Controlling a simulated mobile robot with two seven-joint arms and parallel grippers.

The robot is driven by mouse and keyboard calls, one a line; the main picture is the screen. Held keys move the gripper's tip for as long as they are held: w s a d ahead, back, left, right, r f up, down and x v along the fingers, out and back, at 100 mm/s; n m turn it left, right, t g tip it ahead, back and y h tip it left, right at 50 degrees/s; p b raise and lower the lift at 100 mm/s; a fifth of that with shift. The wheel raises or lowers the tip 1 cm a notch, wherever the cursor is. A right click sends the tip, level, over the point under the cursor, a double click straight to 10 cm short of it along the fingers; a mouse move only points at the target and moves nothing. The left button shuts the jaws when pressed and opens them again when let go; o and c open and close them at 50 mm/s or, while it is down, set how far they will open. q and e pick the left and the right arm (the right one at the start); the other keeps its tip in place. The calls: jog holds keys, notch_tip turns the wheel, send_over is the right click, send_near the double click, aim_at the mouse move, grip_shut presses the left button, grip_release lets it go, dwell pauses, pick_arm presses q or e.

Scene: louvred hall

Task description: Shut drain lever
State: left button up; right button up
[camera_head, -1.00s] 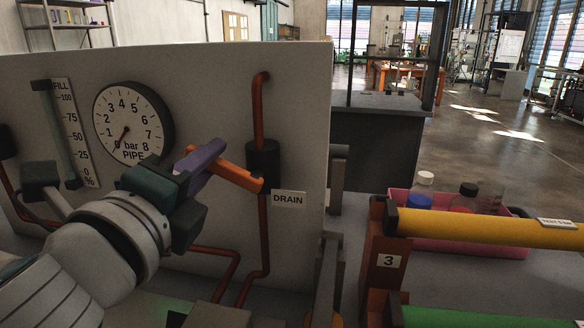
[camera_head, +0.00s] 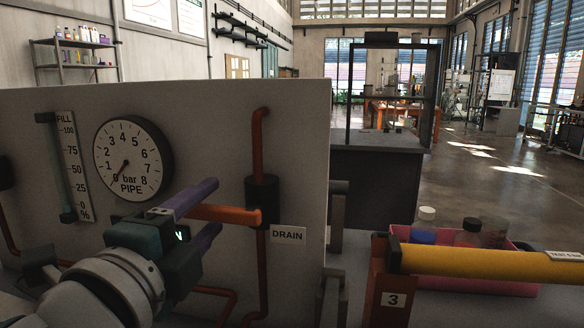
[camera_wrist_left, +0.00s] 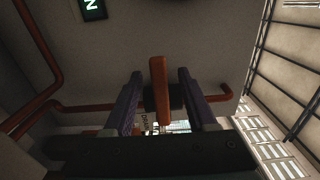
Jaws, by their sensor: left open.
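The orange drain lever (camera_head: 228,214) sticks out nearly level to the left of the dark valve body (camera_head: 262,193) on the red drain pipe, beside the DRAIN label (camera_head: 287,234). My left gripper (camera_head: 214,207) is open, one purple finger above the lever and one below it in the head view. In the left wrist view the lever (camera_wrist_left: 160,88) stands between the two fingers of the gripper (camera_wrist_left: 160,74), with a gap on each side. The lever's left end is partly hidden by the gripper. My right gripper is not in view.
A pipe gauge (camera_head: 134,160) reading near 0 and a fill scale (camera_head: 73,165) are on the grey panel (camera_head: 215,120). Right of it stand a yellow bar (camera_head: 480,262), a post marked 3 (camera_head: 391,299) and a pink bin (camera_head: 515,288) with bottles.

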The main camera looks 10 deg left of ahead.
pick_arm(q)
jog(key=shift+s, duration=0.1)
jog(key=s, duration=0.7)
jog(key=shift+a+p, duration=0.15)
jog(key=shift+p, duration=0.15)
